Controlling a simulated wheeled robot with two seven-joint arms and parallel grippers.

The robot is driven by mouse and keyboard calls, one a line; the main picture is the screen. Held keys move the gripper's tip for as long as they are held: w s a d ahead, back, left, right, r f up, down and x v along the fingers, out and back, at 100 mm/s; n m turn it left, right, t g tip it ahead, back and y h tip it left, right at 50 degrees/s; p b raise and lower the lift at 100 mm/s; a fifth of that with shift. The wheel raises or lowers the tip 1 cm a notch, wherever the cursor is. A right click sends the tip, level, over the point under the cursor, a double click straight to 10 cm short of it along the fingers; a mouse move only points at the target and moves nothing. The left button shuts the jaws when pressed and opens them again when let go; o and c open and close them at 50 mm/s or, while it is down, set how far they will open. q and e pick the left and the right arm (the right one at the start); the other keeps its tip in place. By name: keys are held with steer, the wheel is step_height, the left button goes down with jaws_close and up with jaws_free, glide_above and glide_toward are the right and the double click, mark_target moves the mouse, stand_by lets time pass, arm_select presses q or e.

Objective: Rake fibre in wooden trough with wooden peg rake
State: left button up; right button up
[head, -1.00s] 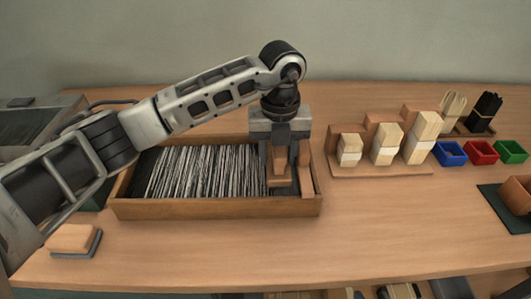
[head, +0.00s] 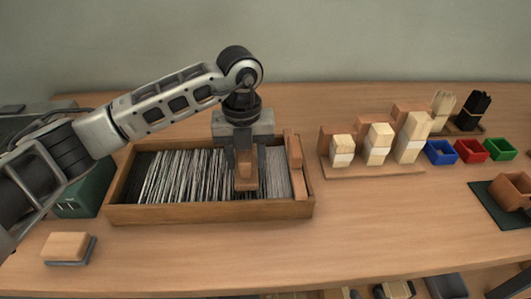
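The wooden trough (head: 215,213) stands on the bench at left of centre. Black and white fibre (head: 185,175) lies in it as strands running front to back.
A wooden board (head: 295,150) stands at the trough's right end. A block on a grey base (head: 66,247) lies front left. Stepped bundle holders (head: 375,170), coloured bins (head: 470,151) and a brown pot (head: 511,190) stand right. The front middle bench is clear.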

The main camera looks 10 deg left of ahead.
arm_select(q)
steer(key=s+a, duration=0.2)
steer(key=a, duration=0.5)
steer(key=s+a+b, duration=0.1)
steer(key=s+a, duration=0.1)
steer(key=a, duration=0.5)
steer(key=s+a+b, duration=0.1)
steer(key=s+a, duration=0.1)
steer(key=a, duration=0.5)
steer(key=shift+s+a+f, duration=0.1)
steer(key=shift+s+a, duration=0.2)
steer(key=shift+s, duration=0.1)
steer(key=shift+a, duration=0.2)
steer(key=shift+s+a, duration=0.1)
steer(key=shift+a, duration=0.25)
